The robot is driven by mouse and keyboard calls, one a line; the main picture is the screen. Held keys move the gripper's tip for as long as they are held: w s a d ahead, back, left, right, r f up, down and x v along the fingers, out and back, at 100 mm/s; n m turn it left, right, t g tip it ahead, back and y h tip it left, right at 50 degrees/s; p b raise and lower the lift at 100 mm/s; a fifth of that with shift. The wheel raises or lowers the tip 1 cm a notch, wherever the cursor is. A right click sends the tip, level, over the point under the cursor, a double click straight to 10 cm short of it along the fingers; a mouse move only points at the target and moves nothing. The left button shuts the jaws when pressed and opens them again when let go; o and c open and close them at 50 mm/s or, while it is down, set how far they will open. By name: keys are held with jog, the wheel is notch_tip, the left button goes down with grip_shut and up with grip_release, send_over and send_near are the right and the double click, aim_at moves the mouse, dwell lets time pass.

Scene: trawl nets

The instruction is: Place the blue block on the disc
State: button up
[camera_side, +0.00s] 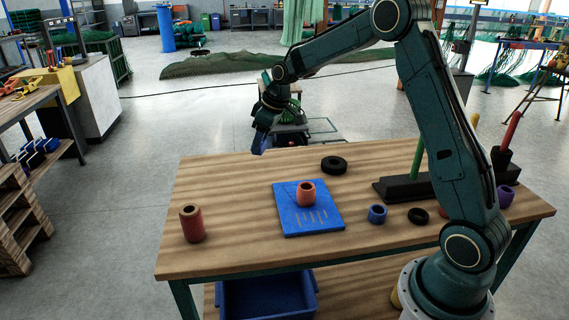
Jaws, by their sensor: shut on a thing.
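My gripper (266,118) is above the back left part of the table and points down. It is shut on a blue block (262,140), which hangs tilted in the air, apart from the tabletop. The fingertips are small and dark here, so their exact hold is hard to see. A black round disc-like piece (334,165) lies flat at the back middle of the table, right of my gripper. A smaller black round piece (418,216) lies nearer the arm's base. I cannot tell which of them is the disc.
An orange-red pot (306,193) stands on a blue board (292,222). A dark red cylinder (192,223) stands at left. A blue ring-like piece (377,214) lies right of the board. Dark bases with a green peg (418,160) and a red peg (512,128) stand at right.

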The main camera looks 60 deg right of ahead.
jog(key=s+d+r+m+h, duration=0.15)
jog(key=d+m, duration=0.45)
jog(key=d, duration=1.1)
jog(key=r+m+h, duration=0.1)
jog(key=m+h, duration=0.2)
jog(key=m, duration=0.4)
send_over(333, 160)
jog(key=s+a, duration=0.1)
jog(key=s, duration=0.1)
jog(key=shift+g, duration=0.4)
jog(key=shift+w+a+f, duration=0.1)
jog(key=shift+w+f, duration=0.05)
jog(key=shift+f, duration=4.8)
jog(key=shift+w+a+f, duration=0.1)
jog(key=shift+f, duration=4.85)
jog(key=shift+f, duration=0.15)
jog(key=o, duration=1)
jog(key=v, duration=1.2)
jog(key=shift+d, duration=0.1)
